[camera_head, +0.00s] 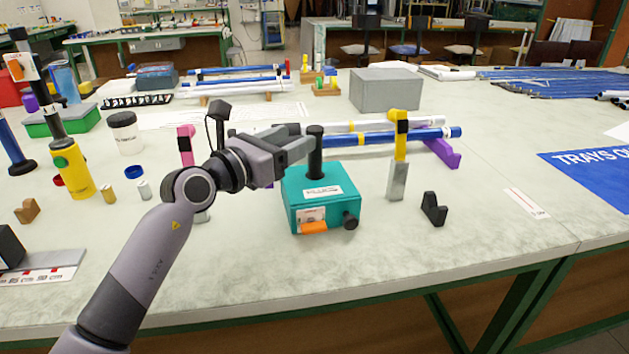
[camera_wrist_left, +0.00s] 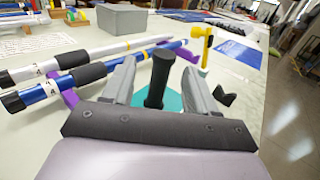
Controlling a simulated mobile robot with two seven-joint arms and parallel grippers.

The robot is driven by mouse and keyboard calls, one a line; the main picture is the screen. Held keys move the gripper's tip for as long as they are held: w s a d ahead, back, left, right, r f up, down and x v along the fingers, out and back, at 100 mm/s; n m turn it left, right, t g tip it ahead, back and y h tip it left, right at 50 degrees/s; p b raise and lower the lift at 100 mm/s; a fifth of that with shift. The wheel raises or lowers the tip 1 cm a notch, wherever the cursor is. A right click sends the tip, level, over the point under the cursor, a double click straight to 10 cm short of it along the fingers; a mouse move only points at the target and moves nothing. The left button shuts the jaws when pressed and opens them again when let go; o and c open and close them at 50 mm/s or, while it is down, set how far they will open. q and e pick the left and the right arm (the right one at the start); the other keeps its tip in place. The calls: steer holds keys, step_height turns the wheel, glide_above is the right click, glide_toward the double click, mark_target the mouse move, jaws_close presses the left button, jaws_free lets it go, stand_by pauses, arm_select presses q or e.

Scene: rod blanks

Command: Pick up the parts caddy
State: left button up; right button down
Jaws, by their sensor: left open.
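The parts caddy (camera_head: 320,194) is a teal box with an upright black post handle (camera_head: 315,152), standing on the table near its middle. It has a white label on top, an orange piece at the front and a black knob. My left gripper (camera_head: 305,142) is open at the height of the post. In the left wrist view the black post (camera_wrist_left: 158,80) stands between the two open fingers (camera_wrist_left: 157,82), with no clear contact. Most of the teal box is hidden there behind the gripper. My right gripper is not in view.
White and blue rods (camera_head: 410,135) lie on purple supports (camera_head: 443,152) just behind the caddy. A yellow-topped upright tool (camera_head: 398,160) and a black notched block (camera_head: 434,208) stand to its right. A grey box (camera_head: 385,91) is farther back. The table's front is clear.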

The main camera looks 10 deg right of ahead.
mark_target(315, 128)
arm_select(q)
steer(key=shift+w+d, duration=0.25)
steer(key=shift+d, duration=0.25)
steer(key=b+x, duration=0.1)
steer(key=x, duration=0.2)
steer(key=shift+s+d+f, duration=0.1)
steer(key=shift+d+f, duration=0.05)
steer(key=shift+d, duration=0.1)
steer(key=shift+b+x, duration=0.35)
steer(key=shift+x, duration=0.55)
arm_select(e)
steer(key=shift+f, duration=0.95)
arm_select(q)
jaws_close()
